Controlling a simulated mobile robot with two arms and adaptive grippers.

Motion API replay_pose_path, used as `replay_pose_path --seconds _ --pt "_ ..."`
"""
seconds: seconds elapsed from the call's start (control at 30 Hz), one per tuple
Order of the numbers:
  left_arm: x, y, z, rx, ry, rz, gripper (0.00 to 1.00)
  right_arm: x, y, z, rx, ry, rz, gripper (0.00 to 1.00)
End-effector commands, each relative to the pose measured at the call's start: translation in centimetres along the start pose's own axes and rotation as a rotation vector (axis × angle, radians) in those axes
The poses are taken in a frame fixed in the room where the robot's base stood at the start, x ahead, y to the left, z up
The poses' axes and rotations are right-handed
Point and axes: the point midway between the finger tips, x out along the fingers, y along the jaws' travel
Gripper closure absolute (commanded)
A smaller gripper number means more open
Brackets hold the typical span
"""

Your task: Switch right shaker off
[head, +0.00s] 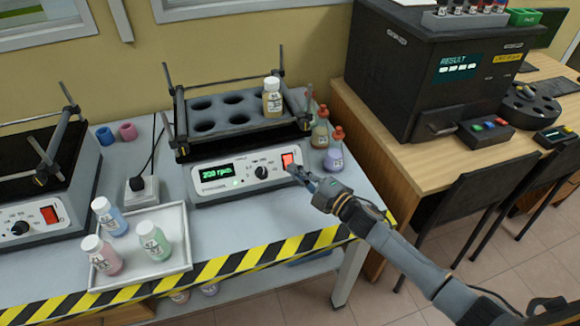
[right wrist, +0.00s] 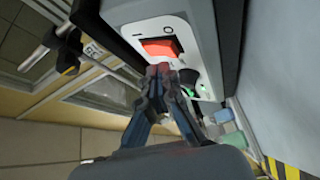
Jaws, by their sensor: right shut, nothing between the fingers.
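The right shaker (head: 215,189) stands on the bench with a green display reading about 200 rpm and a dark knob. Its red rocker switch (head: 288,160) is at the right end of the front panel; it also shows large and lit red in the right wrist view (right wrist: 160,48). One bottle (head: 272,97) stands in the shaker's rack. My right gripper (head: 297,171) is shut and empty, its fingertips just in front of and slightly below the switch. I cannot tell whether they touch it. My left gripper is not in view.
Another shaker (head: 30,229) stands at the left with its own red switch. A white tray (head: 182,262) with three bottles lies in front. Dropper bottles (head: 333,155) stand right of the right shaker. A dark analyser (head: 405,75) sits on the wooden desk.

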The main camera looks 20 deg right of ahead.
Motion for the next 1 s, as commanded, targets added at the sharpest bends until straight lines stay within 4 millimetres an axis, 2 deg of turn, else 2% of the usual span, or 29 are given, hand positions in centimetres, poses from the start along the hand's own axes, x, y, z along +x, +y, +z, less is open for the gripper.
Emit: replay_pose_path --seconds 0.2,1.0 --pt "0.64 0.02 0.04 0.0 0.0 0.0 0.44 0.5 -0.48 0.36 0.0 0.0 0.0 1.0" --pt "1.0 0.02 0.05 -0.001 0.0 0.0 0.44 0.89 -0.66 0.62 0.0 0.0 0.0 1.0"
